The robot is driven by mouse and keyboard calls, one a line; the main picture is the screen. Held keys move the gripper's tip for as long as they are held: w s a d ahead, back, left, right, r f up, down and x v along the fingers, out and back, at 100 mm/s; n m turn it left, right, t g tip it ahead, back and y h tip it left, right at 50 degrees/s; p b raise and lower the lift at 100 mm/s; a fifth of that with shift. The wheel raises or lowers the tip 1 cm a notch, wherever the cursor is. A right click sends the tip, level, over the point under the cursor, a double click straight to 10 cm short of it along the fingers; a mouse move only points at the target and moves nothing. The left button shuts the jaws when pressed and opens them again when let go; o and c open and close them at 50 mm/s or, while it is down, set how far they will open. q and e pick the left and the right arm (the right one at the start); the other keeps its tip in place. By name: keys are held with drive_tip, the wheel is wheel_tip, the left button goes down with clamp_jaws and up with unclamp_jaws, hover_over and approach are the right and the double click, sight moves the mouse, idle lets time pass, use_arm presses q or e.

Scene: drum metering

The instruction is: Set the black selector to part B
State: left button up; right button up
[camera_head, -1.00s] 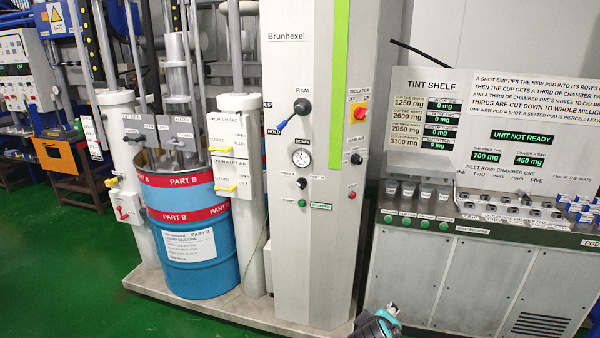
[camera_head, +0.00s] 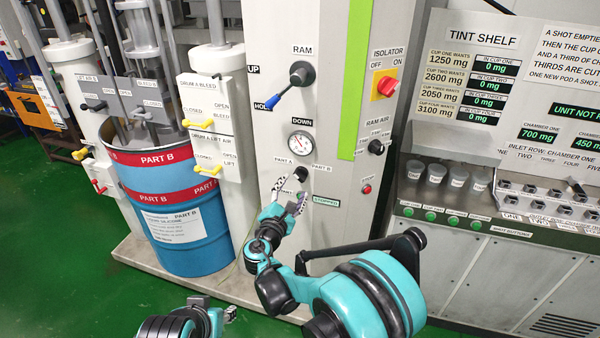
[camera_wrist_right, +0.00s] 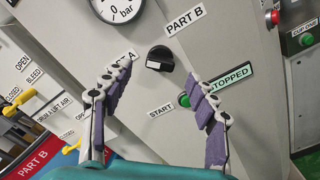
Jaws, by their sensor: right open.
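The black selector (camera_head: 301,173) is a small round knob on the grey panel, below the pressure gauge. It sits between the PART A label on its left and the PART B label (camera_head: 321,168) on its right. I cannot tell for sure which label it points to. In the right wrist view the selector (camera_wrist_right: 160,58) lies just beyond the fingertips, roughly between them and untouched. My right gripper (camera_head: 289,197) is open and empty, just below the selector; its pads show in the wrist view (camera_wrist_right: 152,82). Part of my left arm shows at the bottom; its jaw state is unclear.
A green START button (camera_wrist_right: 184,100) lies near the right finger, beside the STOPPED display (camera_wrist_right: 230,77). The ram lever (camera_head: 292,85), gauge (camera_head: 301,144), ram air knob (camera_head: 376,147) and red button (camera_head: 366,189) surround the selector. A blue drum (camera_head: 180,220) stands left.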

sight(300, 178)
drive_tip(key=b+x, duration=0.1)
drive_tip(key=x, duration=0.4)
drive_tip(key=shift+w+d+f, duration=0.1)
drive_tip(key=shift+w+d, duration=0.05)
drive_tip(key=shift+w, duration=0.05)
drive_tip(key=shift+w+d, duration=0.15)
drive_tip(key=shift+w, duration=0.25)
drive_tip(key=c, duration=1.2)
